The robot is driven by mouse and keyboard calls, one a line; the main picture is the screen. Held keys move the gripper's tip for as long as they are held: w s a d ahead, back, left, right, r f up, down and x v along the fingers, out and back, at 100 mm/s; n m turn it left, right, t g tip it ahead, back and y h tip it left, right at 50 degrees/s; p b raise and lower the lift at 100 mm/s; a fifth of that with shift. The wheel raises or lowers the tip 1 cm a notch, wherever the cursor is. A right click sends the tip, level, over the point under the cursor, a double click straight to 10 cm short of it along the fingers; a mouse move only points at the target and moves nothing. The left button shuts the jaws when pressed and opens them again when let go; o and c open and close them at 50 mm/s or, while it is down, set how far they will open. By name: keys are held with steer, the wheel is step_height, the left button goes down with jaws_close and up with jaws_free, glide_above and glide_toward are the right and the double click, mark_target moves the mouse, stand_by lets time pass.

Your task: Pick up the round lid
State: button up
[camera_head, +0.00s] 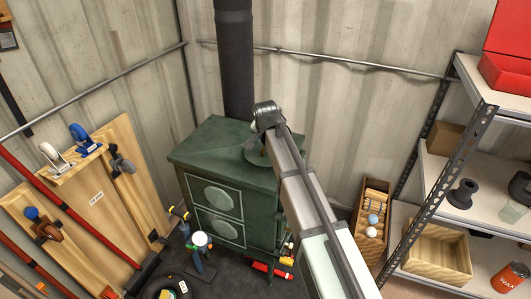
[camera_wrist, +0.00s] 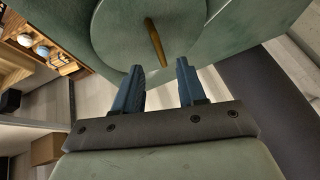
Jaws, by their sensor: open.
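The round lid (camera_wrist: 120,35) is a flat green disc with a short brown bar handle (camera_wrist: 154,42). It lies on the top of the green stove (camera_head: 205,145). In the head view only part of the lid (camera_head: 251,157) shows beside the end of my arm. My gripper (camera_wrist: 160,66) is open, with its two blue fingers apart and nothing between them. In the wrist view the fingertips are at the lid's near edge, and the handle lies ahead, in line with the gap. I cannot tell how far the fingertips are from the lid. The head view hides the fingers.
A dark stovepipe (camera_head: 236,65) rises behind the lid and shows close by in the wrist view (camera_wrist: 255,105). A metal shelf (camera_head: 432,165) stands at the right. A wooden crate (camera_head: 372,215) stands right of the stove. Wooden boards (camera_head: 100,205) lean at the left.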

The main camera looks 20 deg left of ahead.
steer(key=shift+x, duration=2.6)
steer(key=shift+s+a, duration=0.1)
steer(key=shift+c, duration=0.5)
jaws_close()
